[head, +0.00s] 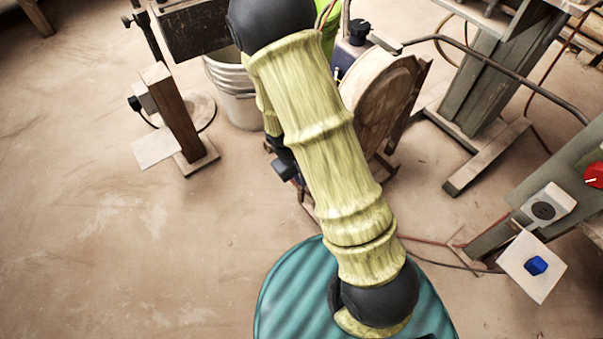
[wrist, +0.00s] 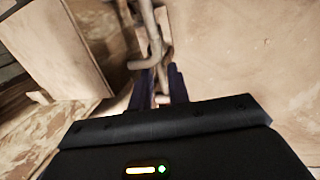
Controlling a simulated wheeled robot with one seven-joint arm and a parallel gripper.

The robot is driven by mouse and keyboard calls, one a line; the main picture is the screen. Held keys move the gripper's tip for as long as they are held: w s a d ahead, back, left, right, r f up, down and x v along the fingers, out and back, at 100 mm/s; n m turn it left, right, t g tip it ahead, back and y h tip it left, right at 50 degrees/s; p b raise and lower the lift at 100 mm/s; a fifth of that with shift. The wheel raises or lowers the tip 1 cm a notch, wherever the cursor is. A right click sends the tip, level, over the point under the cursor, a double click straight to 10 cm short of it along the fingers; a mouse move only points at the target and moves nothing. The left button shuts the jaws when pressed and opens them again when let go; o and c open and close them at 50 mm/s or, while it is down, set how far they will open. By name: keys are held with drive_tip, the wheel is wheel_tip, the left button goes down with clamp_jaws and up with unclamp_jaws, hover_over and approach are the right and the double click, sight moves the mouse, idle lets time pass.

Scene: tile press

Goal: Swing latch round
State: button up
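In the wrist view, a bent, worn metal bar (wrist: 154,48), which looks like the latch, hangs in front of a pale wooden surface. Its lower end hooks to the left. My gripper (wrist: 158,84) points at it from below, its two dark fingers apart. A lower part of the metal shows in the gap between the fingers. I cannot tell whether either finger touches it. In the head view my arm covers the latch area, and the fingers cannot be made out there.
A white bucket (head: 236,95) and a wooden post (head: 176,115) stand left of my arm. A round wooden wheel (head: 378,100) is close on its right. A grey bench leg (head: 490,75) and a blue button on a white plate (head: 536,265) are further right. The left floor is clear.

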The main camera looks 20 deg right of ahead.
drive_tip(key=p+v, duration=0.9)
drive_tip(key=v, duration=0.7)
drive_tip(key=shift+r, duration=0.4)
drive_tip(key=shift+s, duration=0.1)
drive_tip(key=shift+a, duration=0.1)
drive_tip(key=s+d+r+m+t+y+p, duration=0.1)
drive_tip(key=s+d+r+p, duration=0.1)
drive_tip(key=r+p, duration=0.35)
drive_tip(key=s+d+r+m+t+y+p, duration=0.1)
drive_tip(key=s+d+r+m+p, duration=0.1)
drive_tip(key=r, duration=0.7)
drive_tip(key=s+d+r+m+t+p, duration=0.1)
drive_tip(key=s+d+r+p, duration=0.15)
drive_tip(key=r, duration=0.45)
wheel_tip(320, 180, up, 38)
drive_tip(key=p, duration=3.8)
drive_tip(key=shift+a+f, duration=0.25)
drive_tip(key=shift+a, duration=0.05)
